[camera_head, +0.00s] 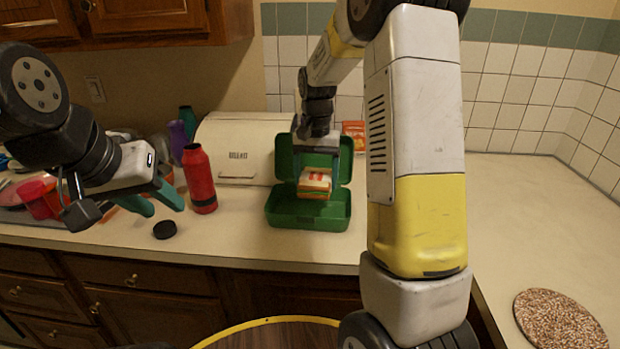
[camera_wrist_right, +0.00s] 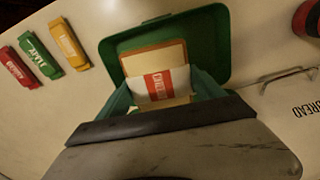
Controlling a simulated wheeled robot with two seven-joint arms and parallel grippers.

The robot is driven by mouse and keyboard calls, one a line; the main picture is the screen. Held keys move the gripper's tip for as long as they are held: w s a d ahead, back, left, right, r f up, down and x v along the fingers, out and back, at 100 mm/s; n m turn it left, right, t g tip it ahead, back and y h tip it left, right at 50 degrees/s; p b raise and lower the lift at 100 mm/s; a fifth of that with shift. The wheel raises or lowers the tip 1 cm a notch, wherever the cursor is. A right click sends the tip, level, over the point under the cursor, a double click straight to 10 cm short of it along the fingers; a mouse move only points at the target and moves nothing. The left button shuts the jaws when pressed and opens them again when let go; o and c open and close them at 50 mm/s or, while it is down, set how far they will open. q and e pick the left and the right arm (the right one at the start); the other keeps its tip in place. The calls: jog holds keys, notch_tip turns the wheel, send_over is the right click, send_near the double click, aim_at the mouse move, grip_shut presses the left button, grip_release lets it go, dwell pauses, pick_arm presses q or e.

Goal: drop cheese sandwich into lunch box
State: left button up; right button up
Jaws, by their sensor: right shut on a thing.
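The cheese sandwich (camera_head: 314,184), wrapped with a red and white label, is held over the open green lunch box (camera_head: 335,219). In the right wrist view the sandwich (camera_wrist_right: 160,62) sits between the teal fingers of my right gripper (camera_wrist_right: 165,90), with the green box rim (camera_wrist_right: 215,40) around it. My right gripper (camera_head: 315,160) is shut on the sandwich from above; its fingers are hard to make out in the head view. I cannot tell whether the sandwich touches the box floor. My left gripper (camera_head: 158,202) is open and empty, left of the red bottle.
A red bottle (camera_head: 199,180) and a black lid (camera_head: 164,230) stand left of the box. A cream bread bin (camera_head: 230,145) is behind. Several packets, one green (camera_wrist_right: 38,56), lie near the box. A round speckled trivet (camera_head: 560,318) lies right; the right counter is mostly clear.

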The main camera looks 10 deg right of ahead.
jog(key=shift+f, duration=2.15)
jog(key=o, duration=1.5)
notch_tip(320, 180, up, 8)
jog(key=shift+f, duration=0.2)
jog(key=shift+s+r, duration=0.15)
jog(key=shift+r, duration=0.2)
jog(key=s+r+n+t, duration=0.1)
jog(key=s+r+t, duration=0.1)
jog(key=s, duration=0.6)
jog(key=s+a+r+n+t+y, duration=0.1)
jog(key=s+r, duration=0.3)
jog(key=s, duration=0.4)
jog(key=s+a+r+n+t+y, duration=0.1)
jog(key=s+r+n+t, duration=0.1)
jog(key=s, duration=0.6)
jog(key=shift+a+r+n+t, duration=0.1)
jog(key=shift+r+n+t, duration=0.3)
jog(key=shift+r+t, duration=0.3)
